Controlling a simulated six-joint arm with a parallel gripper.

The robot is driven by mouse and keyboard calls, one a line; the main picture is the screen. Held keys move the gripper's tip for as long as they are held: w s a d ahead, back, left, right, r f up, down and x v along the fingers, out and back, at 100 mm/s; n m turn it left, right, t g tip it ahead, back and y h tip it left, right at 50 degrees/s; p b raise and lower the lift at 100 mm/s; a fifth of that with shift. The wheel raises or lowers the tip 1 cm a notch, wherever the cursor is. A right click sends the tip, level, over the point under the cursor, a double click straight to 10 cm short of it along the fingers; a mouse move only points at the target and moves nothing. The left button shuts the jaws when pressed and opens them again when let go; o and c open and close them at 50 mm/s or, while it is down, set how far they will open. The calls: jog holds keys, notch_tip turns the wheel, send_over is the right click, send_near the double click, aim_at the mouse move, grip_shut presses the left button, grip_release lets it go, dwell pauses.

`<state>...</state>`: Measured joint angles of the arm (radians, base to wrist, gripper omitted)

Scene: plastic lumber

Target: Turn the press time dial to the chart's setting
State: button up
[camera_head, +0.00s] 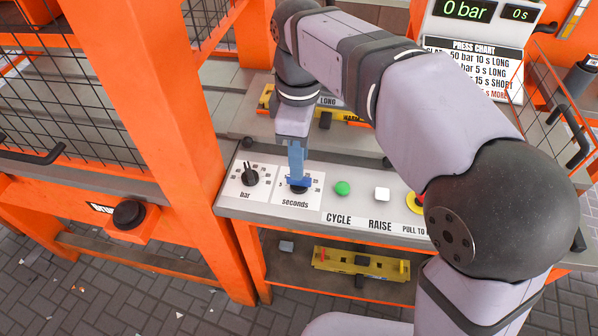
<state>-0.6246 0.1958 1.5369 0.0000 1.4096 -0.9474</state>
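The press time dial (299,190) is a dark knob on a white plate marked "seconds" on the grey control panel. My gripper (298,183) points down right at this dial, and its blue fingers cover most of it. I cannot tell whether the fingers are closed on the knob or just around it. The dial's pointer is hidden. The press chart (473,66) hangs at the upper right, partly covered by my arm. Its readable lines include "50 bar 10 s LONG", "5 s LONG" and "15 s SHORT". The display above reads "0 bar" (466,10) and "0 s" (519,14).
The bar dial (250,177) stands left of the seconds dial. A green CYCLE button (342,188), a white RAISE button (382,194) and a partly hidden red-and-yellow pull button (415,203) lie to the right. An orange post (150,110) rises at the left. A yellow mould (362,264) lies on the lower shelf.

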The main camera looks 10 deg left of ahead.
aim_at(299, 183)
jog(key=shift+f+b, duration=0.4)
jog(key=shift+f, duration=1.95)
jog(key=shift+c, duration=0.2)
grip_shut()
